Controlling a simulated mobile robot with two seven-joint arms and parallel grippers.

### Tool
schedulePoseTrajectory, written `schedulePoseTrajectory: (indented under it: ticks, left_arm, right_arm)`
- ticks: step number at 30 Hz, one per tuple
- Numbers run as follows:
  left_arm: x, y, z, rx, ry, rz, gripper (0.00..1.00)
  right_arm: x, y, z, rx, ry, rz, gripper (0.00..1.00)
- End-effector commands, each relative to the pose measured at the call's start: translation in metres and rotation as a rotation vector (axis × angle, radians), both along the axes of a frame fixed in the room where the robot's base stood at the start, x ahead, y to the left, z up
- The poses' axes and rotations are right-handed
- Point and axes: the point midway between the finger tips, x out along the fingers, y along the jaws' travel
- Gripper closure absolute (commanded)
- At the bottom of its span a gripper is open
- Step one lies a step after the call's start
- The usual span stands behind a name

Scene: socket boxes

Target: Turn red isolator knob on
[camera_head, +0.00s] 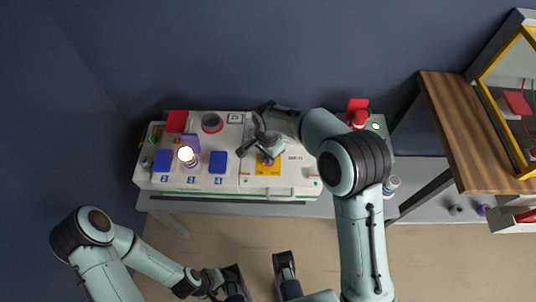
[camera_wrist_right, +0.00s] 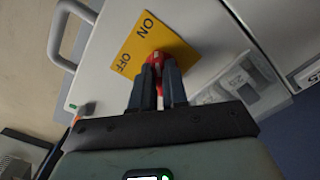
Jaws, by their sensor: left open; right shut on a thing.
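The red isolator knob (camera_wrist_right: 172,46) sits on a yellow plate (camera_wrist_right: 128,48) marked ON and OFF on the white panel. My right gripper (camera_wrist_right: 158,78) is shut on the red knob, with one dark finger on each side of it. The fingers hide part of the knob, and I cannot tell which mark it points to. In the head view, my right gripper (camera_head: 265,153) is over the yellow plate (camera_head: 269,171). My left gripper (camera_head: 259,274) is open and empty, low in front of the bench.
The white panel (camera_head: 225,185) lies on a grey bench. A wooden table (camera_head: 446,110) stands at the right. The floor in front is clear.

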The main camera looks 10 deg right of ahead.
Motion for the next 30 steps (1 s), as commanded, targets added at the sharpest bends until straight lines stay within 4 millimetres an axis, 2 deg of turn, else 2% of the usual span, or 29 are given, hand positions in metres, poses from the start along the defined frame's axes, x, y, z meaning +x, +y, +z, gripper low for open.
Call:
schedulePoseTrajectory:
  ticks: [20,21,23,24,30]
  left_arm:
    - [-0.0011,0.0001,0.0025,0.0,0.004,0.0,0.23]
    - [-0.0011,0.0001,0.0025,0.0,0.004,0.0,0.23]
    - [-0.0011,0.0,0.0025,0.0,0.004,0.0,0.23]
    - [-0.0011,0.0,0.0025,0.0,0.004,0.0,0.23]
    - [-0.0011,0.0,0.0026,0.0,0.004,0.0,0.23]
  right_arm:
    - [0.0008,0.0,0.0005,0.0,-0.002,-0.069,1.0]
    - [0.0009,0.0001,0.0005,0.001,-0.002,-0.069,0.83]
    - [0.0009,0.0001,0.0005,0.001,-0.002,-0.068,0.64]
    - [0.0008,0.0001,0.0005,0.001,-0.002,-0.068,0.61]
    - [0.0005,0.0001,0.0002,0.0,-0.001,-0.067,0.61]
